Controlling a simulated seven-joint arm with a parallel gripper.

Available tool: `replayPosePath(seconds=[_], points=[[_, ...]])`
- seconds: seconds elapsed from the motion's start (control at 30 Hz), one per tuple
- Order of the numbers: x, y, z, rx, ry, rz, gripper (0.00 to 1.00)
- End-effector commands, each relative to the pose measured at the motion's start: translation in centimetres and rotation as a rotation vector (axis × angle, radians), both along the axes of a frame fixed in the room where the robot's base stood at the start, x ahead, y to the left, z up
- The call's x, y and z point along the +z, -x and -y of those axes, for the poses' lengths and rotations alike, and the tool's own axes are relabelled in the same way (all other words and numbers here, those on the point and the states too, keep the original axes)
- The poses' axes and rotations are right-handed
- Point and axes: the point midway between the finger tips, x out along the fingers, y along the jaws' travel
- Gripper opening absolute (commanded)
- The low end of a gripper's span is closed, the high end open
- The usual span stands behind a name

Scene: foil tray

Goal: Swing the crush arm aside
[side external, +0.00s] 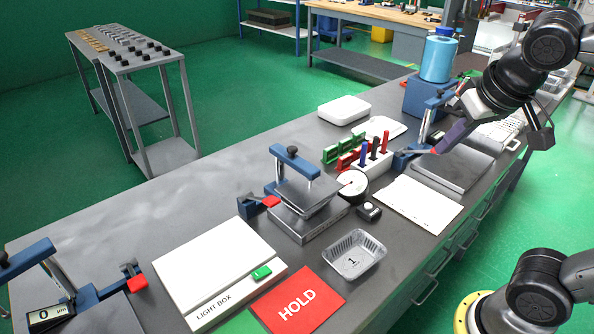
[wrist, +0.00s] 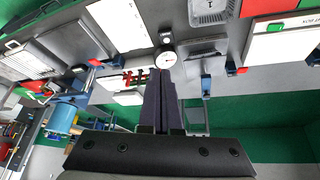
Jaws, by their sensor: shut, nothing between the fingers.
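Three fixtures with blue arms and red-tipped levers stand on the bench; I cannot tell for certain which lever is the crush arm. The right fixture's blue lever (side external: 404,158) lies beside a flat dark plate. My gripper (side external: 438,149) is shut and empty, its dark fingers angled down at that lever's red end in the side view; contact is unclear. In the wrist view my fingers (wrist: 160,76) point toward the dial gauge (wrist: 168,57). The foil tray (side external: 355,253) marked 1 stands in front.
The light box (side external: 222,270) and red HOLD card (side external: 298,300) lie at the front left. A rack of coloured pens (side external: 375,150), a white sheet (side external: 420,204) and a blue cylinder (side external: 438,58) are near my arm. The bench's left rear area is clear.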

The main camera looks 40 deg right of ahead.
Motion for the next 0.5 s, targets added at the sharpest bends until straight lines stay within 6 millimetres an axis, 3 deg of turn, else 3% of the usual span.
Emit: replayPosePath(seconds=[0.13, 0.27, 0.37, 0.5], points=[[1.8, -5.3, -0.7, -0.054, 0.059, -0.024, 0.00], [2.5, -10.7, -2.6, -0.083, 0.128, -0.033, 0.00], [2.1, -14.6, -5.1, -0.081, 0.186, -0.036, 0.00], [0.2, -19.4, -9.9, -0.038, 0.271, -0.040, 0.00]])
